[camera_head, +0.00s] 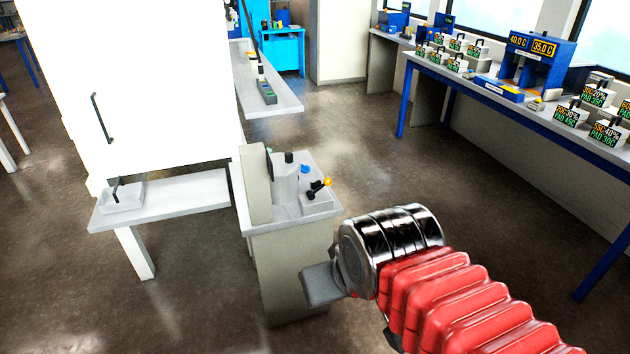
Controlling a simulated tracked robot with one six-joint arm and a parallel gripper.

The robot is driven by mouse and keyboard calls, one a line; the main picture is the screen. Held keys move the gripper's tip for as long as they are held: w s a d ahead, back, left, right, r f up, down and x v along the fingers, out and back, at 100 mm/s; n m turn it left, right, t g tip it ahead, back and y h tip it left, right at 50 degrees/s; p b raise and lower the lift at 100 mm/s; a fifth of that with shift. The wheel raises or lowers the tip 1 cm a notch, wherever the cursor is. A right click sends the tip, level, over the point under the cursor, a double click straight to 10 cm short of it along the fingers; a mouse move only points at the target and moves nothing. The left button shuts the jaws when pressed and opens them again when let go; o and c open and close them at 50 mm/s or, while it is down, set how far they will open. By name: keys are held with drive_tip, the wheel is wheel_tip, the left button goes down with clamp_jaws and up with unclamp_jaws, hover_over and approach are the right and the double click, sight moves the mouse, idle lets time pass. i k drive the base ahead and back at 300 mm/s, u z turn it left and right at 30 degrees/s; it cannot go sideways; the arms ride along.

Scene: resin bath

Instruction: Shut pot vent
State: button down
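A small grey stand (288,265) is near the middle of the view. On its top are a pale upright cylinder (285,182) with a black cap, which may be the pot, and a pale block with a black lever (317,189). The lever is tilted and ends in a yellow-orange ball. A small blue part (305,169) sits behind it. I cannot tell which part is the vent. My gripper (320,286) is in front of the stand's lower right, below its top, and looks apart from the lever. Only one blunt grey finger shape shows; its opening is hidden.
A long blue-framed table (455,83) with labelled pads and a blue display unit (537,62) runs along the right. Open floor lies between.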

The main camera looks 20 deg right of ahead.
sight(320, 188)
drive_tip(key=u, duration=0.15)
drive_tip(key=i, duration=1.5)
